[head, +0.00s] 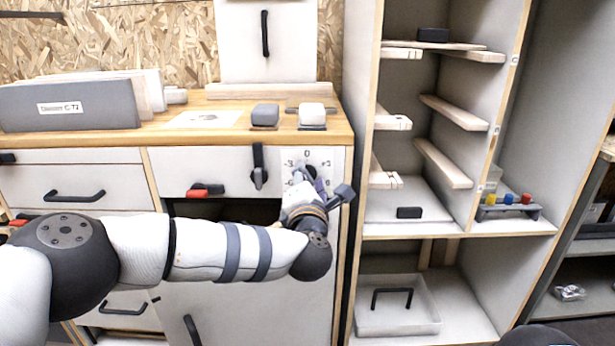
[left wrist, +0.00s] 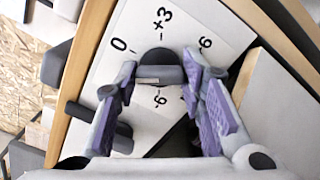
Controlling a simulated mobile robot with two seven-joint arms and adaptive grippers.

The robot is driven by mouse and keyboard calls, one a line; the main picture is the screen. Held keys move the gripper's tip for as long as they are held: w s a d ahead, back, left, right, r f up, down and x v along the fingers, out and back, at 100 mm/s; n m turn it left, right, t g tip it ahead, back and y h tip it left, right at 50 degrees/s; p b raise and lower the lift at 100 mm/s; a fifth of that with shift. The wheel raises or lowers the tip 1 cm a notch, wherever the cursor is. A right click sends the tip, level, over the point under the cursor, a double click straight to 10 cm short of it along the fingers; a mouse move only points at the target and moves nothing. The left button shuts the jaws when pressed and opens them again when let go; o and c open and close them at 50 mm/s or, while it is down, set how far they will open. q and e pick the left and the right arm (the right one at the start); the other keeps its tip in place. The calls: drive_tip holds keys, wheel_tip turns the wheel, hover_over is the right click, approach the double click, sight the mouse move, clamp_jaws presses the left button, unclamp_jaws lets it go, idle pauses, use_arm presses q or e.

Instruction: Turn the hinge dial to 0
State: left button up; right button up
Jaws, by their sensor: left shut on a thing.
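The hinge dial (left wrist: 158,66) is a dark rounded knob on a white plate (head: 322,158) printed with 0, 3 and 6 marks. The plate is on the cabinet front, with 0 at the top in the head view. My left gripper (head: 306,180) is at the dial, its arm coming in from the left. In the left wrist view, the purple-padded fingers of the gripper (left wrist: 163,98) are on both sides of the knob, shut on it. The hand covers much of the dial in the head view, and I cannot tell which mark it points to. My right gripper is not in view.
A black lever handle (head: 258,168) is just left of the dial plate. A grey block (head: 265,115) and a white block (head: 312,114) sit on the wooden countertop above. An open shelf unit (head: 362,130) stands to the right.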

use_arm(q)
drive_tip(key=shift+m+p, duration=0.8)
drive_tip(key=shift+m, duration=2.1)
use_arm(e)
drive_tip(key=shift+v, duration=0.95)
use_arm(q)
drive_tip(key=shift+m, duration=0.3)
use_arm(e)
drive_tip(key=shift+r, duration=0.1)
use_arm(q)
drive_tip(key=o, duration=1.1)
drive_tip(key=shift+o, duration=0.2)
drive_tip(key=shift+s, duration=0.1)
drive_tip(key=s, duration=1.1)
drive_tip(key=shift+s, duration=0.4)
